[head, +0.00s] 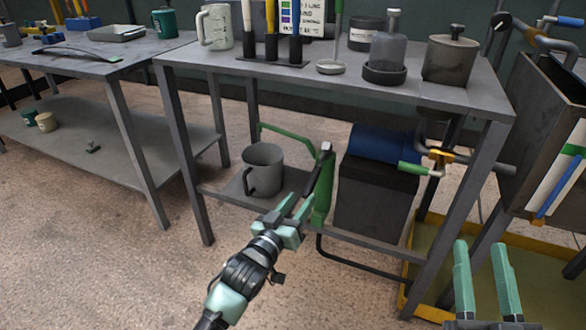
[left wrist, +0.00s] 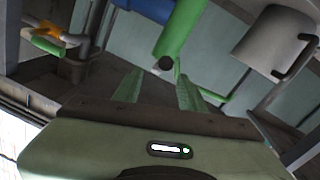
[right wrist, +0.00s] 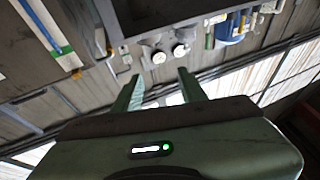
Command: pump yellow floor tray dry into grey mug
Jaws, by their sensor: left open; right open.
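The grey mug (head: 262,168) stands upright on the low shelf of the middle table; it also shows in the left wrist view (left wrist: 268,42). Right of it is a pump with a green lever (head: 322,190), a blue cylinder (head: 385,143) and a dark box (head: 372,200). My left gripper (head: 296,203) is open just in front of the lever; in the left wrist view the lever's dark round end (left wrist: 166,63) appears between the fingertips. I cannot tell contact. The yellow floor tray (head: 505,232) lies at the right, partly hidden, with greenish liquid in it. My right gripper (head: 482,248) is open and empty above it.
A pipe valve with a green handle (head: 412,168) sits right of the pump. Table legs and a dark bin (head: 535,115) crowd the right side. The floor (head: 120,260) at the left front is clear.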

